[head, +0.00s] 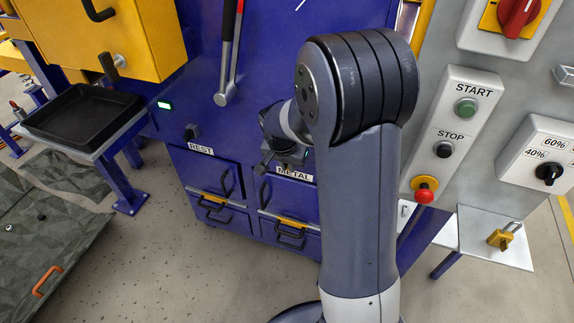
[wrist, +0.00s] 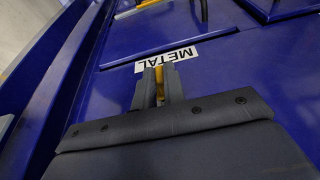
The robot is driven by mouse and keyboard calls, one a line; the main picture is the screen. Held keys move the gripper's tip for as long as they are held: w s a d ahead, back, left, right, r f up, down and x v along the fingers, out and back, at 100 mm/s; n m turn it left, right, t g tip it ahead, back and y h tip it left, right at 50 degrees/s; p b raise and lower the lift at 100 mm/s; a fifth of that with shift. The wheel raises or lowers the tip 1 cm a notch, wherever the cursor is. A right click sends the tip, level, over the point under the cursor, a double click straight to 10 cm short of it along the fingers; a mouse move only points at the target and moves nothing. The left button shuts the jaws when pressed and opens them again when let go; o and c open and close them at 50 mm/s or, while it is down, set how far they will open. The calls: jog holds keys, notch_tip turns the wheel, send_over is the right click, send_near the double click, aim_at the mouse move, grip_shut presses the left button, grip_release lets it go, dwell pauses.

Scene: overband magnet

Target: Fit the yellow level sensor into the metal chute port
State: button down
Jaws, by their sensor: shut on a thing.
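My gripper (wrist: 158,80) is shut on the yellow level sensor (wrist: 160,88), which shows as a narrow yellow strip between the two grey fingers in the wrist view. The fingers point at the blue panel by the white METAL label (wrist: 167,57). In the head view the METAL label (head: 294,174) sits above the right-hand drawers, and the gripper end is close to the panel just above it, largely hidden by my arm. The metal chute port cannot be made out in either view. Whether the sensor touches the panel or port cannot be told.
The REST label (head: 201,149) is left of METAL, with a dark fitting (head: 192,132) above it. Drawers with black handles (head: 283,239) are below. A black tray (head: 82,116) stands left. The START/STOP panel (head: 450,130) and a small shelf (head: 490,240) are right.

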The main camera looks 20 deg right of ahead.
jog(key=c, duration=1.4)
grip_release()
jog(key=p+v, duration=0.1)
jog(key=v, duration=0.9)
jog(key=shift+r+p, duration=0.35)
jog(key=shift+f, duration=0.1)
jog(key=x, duration=0.3)
jog(key=b+x, duration=0.1)
jog(key=x, duration=0.2)
jog(key=b+x, duration=0.1)
jog(key=x, duration=0.3)
jog(key=shift+s+a+f, duration=0.25)
jog(key=shift+s, duration=0.1)
